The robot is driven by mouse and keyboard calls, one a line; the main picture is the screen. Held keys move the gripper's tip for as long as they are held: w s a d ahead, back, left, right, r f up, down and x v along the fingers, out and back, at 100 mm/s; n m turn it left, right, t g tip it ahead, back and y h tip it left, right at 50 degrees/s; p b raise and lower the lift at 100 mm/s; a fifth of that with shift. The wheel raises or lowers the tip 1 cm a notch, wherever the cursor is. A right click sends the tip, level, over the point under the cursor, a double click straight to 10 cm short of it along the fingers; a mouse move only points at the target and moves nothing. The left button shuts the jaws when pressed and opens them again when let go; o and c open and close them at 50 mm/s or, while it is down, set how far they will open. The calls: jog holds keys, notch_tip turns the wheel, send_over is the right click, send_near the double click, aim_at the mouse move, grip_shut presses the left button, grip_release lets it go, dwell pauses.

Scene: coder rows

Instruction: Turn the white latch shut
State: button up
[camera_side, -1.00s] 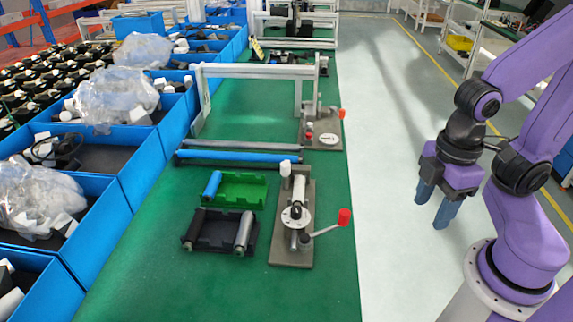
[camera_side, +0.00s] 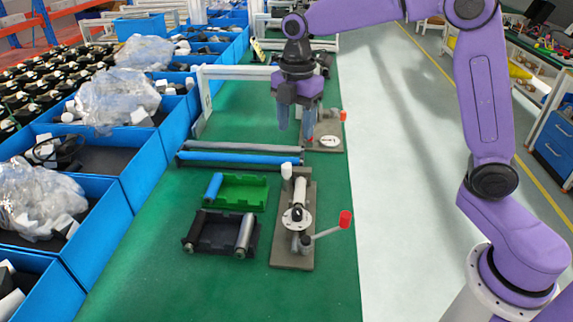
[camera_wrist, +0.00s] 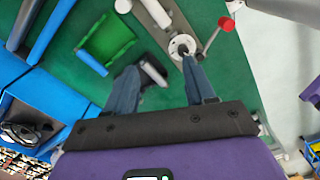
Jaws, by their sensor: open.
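A grey-brown fixture plate (camera_side: 291,258) lies on the green bench. It carries a white cylinder (camera_side: 299,190), a round white disc (camera_side: 297,219) and a white upright cap (camera_side: 287,171) at its far end. I cannot tell for sure which white part is the latch. A lever with a red knob (camera_side: 345,219) sticks out to the right of the plate. The wrist view also shows the white disc (camera_wrist: 182,46) and red knob (camera_wrist: 226,24). My gripper (camera_side: 295,130) is open and empty, pointing down, above and beyond the fixture; its fingers (camera_wrist: 160,72) also show in the wrist view.
A green tray (camera_side: 238,206) and a dark tray (camera_side: 219,245) with rollers lie left of the fixture. Blue and grey bars (camera_side: 240,158) lie beyond them. A second fixture (camera_side: 328,148) and a metal frame (camera_side: 235,72) stand farther back. The front bench is clear.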

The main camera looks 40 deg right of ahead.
aim_at(287, 166)
jog(key=w+d+n, duration=0.3)
jog(key=w+d, duration=0.1)
jog(key=w, duration=0.4)
notch_tip(287, 166, down, 18)
dwell(0.3)
jog(key=shift+m, duration=0.3)
grip_shut()
